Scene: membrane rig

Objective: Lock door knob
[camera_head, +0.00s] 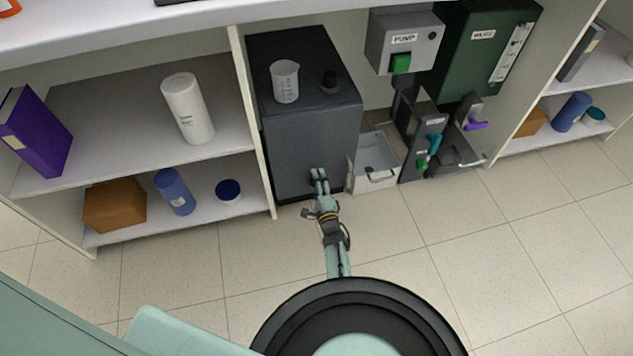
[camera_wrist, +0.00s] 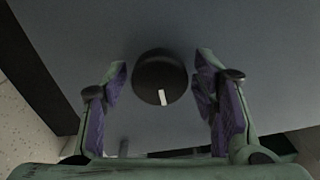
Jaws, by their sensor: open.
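A black round door knob (camera_wrist: 160,78) with a white mark shows in the wrist view, on the grey face of a dark cabinet door (camera_wrist: 175,25). The white mark points toward the bottom of that view, tilted slightly. My gripper (camera_wrist: 160,80) is open, with one purple-padded finger on each side of the knob and a visible gap on both sides. In the head view my gripper (camera_head: 319,174) is at the lower front of the dark grey cabinet (camera_head: 312,130). The knob is hard to make out there behind the fingers.
A beaker (camera_head: 285,82) and a small black cap (camera_head: 330,82) stand on the cabinet. A white bin (camera_head: 376,165) and the pump stand's dark unit (camera_head: 415,135) are just right of it. A shelf divider (camera_head: 252,120) borders its left. Tiled floor in front is clear.

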